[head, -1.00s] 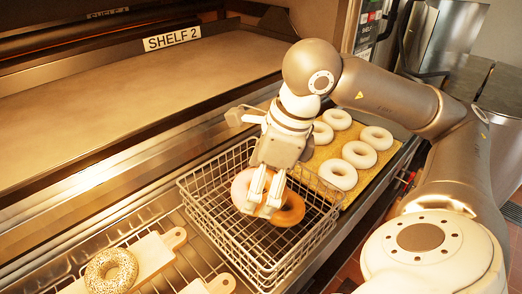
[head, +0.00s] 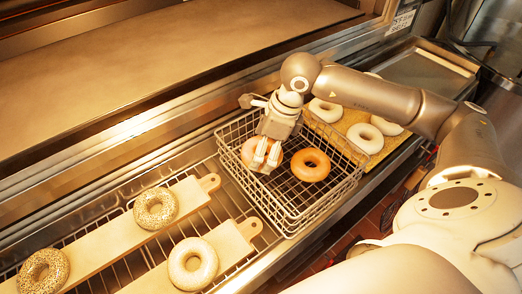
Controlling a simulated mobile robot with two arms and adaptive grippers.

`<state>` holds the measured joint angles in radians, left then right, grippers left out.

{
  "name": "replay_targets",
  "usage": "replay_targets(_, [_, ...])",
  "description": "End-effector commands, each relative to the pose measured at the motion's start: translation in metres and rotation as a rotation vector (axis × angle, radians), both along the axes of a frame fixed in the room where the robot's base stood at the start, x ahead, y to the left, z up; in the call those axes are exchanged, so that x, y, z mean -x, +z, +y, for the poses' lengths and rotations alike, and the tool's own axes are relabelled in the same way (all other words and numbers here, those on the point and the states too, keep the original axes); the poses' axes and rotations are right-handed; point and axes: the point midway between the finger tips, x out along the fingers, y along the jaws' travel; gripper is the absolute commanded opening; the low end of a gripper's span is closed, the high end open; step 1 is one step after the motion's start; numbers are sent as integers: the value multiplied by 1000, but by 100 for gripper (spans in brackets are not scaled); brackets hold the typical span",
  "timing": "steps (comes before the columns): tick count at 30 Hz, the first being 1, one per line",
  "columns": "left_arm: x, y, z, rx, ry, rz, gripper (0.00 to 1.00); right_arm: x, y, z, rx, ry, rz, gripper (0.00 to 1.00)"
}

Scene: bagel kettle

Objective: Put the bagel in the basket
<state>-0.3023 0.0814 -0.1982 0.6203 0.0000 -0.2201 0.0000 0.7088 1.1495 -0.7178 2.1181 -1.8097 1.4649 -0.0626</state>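The wire basket (head: 297,219) stands on the rack in the middle of the head view. Inside it, a brown-orange bagel (head: 310,174) lies flat in the right part. A paler, pinkish bagel (head: 249,152) is in the left part, partly hidden by my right gripper (head: 266,167). The gripper points down into the basket, and its two pale fingers show slightly apart at this bagel. I cannot tell whether they hold it. My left gripper is out of view.
Two wooden boards (head: 110,245) at the lower left carry a seeded bagel (head: 155,208), another seeded bagel (head: 42,273) and a plain pale bagel (head: 193,264). A tray (head: 356,119) with several white bagels lies right of the basket. The wide shelf (head: 150,75) behind is empty.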

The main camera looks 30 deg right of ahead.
Motion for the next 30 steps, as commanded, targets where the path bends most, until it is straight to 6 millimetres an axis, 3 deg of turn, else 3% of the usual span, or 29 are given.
replay_targets(7, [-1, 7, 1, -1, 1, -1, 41, -15, -18, -1, -1, 0, 2, 64])
replay_targets(14, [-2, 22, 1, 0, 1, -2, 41, -15, -45, -2, -1, -1, 1, 64])
replay_targets(26, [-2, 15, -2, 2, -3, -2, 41, -15, -53, -2, -1, 0, -2, 64])
replay_targets(27, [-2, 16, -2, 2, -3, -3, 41, -15, -51, -2, 0, 0, -1, 93])
replay_targets(30, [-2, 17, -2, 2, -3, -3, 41, -15, -51, -2, 0, 0, -1, 100])
